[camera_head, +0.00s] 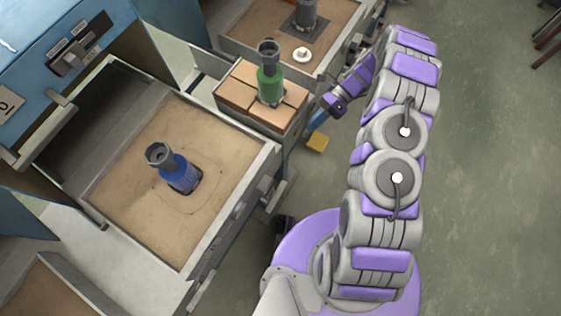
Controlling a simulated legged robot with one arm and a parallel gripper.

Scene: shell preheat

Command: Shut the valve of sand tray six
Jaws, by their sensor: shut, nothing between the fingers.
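Sand trays stand along the left. The large near tray (232,205) holds sand and an upright blue cylinder with a grey top (181,172). A farther tray (235,58) holds sand, a grey cylinder and a small white piece. I cannot read which tray is six. My gripper (330,110) is shut and empty, low beside the trays' right side, just right of the brick-topped stand. A small blue bar (317,121) shows just beyond the fingers, with a yellow plate (318,143) below it. Whether either belongs to the valve, and whether the fingers touch the bar, I cannot tell.
Between the trays, the stand with bricks (233,94) bears a green cylinder (270,82). A blue cabinet (60,50) with a lever is at the upper left. A third tray's corner (75,282) shows at the lower left. Open floor (490,180) lies on the right.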

